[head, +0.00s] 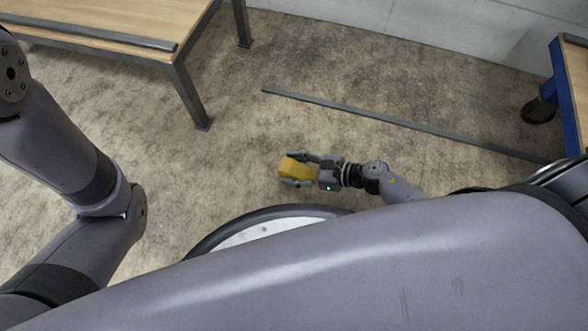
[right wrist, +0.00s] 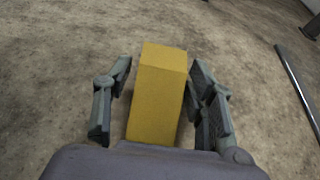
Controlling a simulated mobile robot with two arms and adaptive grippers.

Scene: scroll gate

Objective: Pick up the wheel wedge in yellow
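The yellow wheel wedge (head: 292,167) is a block near the middle of the head view, between the fingers of my right gripper (head: 291,169). In the right wrist view the wedge (right wrist: 158,95) stands lengthwise between the two fingers of the gripper (right wrist: 161,65). A gap shows between the left finger and the wedge. The right finger is very close to the wedge, and I cannot tell if it touches. The fingers are open around the wedge. The wedge's underside is hidden. My left arm shows at the left of the head view, but its gripper is not visible.
A wooden-topped bench (head: 120,35) with grey metal legs stands at the upper left. A long grey bar (head: 390,119) lies across the floor behind the wedge. A blue-framed cart (head: 566,95) with a black caster is at the right edge. The floor around the wedge is clear.

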